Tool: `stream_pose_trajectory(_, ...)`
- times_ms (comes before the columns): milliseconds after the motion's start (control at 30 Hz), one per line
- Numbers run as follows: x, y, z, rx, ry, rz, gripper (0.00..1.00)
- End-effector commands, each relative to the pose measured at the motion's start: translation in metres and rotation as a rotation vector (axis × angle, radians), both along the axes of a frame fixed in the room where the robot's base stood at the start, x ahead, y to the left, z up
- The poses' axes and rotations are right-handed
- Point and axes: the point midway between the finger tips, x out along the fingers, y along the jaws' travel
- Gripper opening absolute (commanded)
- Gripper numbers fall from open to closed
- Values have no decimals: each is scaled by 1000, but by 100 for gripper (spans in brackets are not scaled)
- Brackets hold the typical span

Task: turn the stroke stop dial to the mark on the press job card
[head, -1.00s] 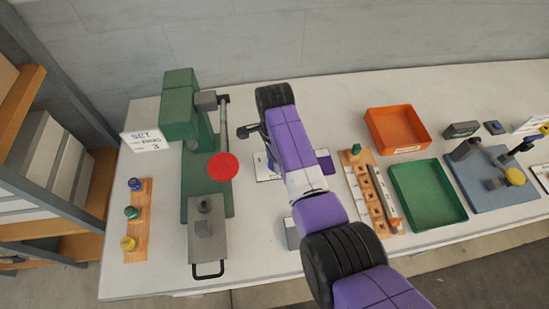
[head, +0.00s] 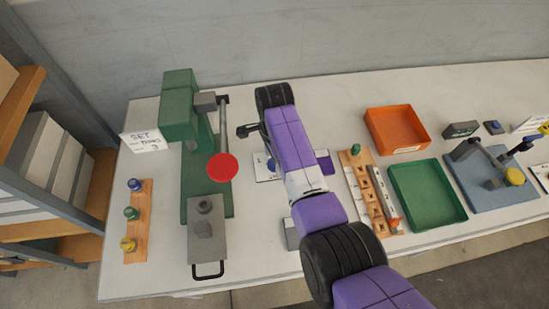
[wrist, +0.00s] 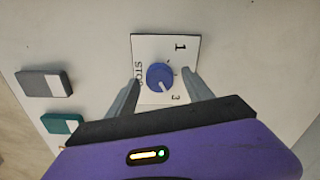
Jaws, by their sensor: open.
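The stroke stop dial (wrist: 160,77) is a round blue knob with a white pointer line. It sits on a white plate (wrist: 148,46) marked STOP, 1 and 3. In the wrist view the pointer line runs toward the lower right, roughly on the 3 side. My gripper (wrist: 161,74) is open, one finger on each side of the dial; I cannot tell whether they touch it. In the head view my arm covers most of the plate (head: 264,176). The job card (head: 146,142) stands left of the green press (head: 180,108); its lettering is hard to read now.
The press's lever with a red knob (head: 222,167) stands just left of my arm. A wooden peg strip (head: 136,240) lies at left. An orange tray (head: 397,128), a green tray (head: 428,195) and a blue-based fixture (head: 500,195) lie to the right.

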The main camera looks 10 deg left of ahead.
Motion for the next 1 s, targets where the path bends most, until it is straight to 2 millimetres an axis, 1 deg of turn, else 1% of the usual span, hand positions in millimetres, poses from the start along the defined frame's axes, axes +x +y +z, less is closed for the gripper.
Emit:
stream_pose_trajectory(67,0,0,4,1,-1,0,60)
stream_pose_trajectory(167,1,1,16,2,-3,0,60)
stream_pose_trajectory(400,1,1,55,2,-3,0,60)
stream_pose_trajectory(533,1,0,70,2,-3,0,60)
stream_pose_trajectory(700,0,0,78,1,-2,-1,60)
stream_pose_trajectory(1000,0,0,78,1,-1,-1,60)
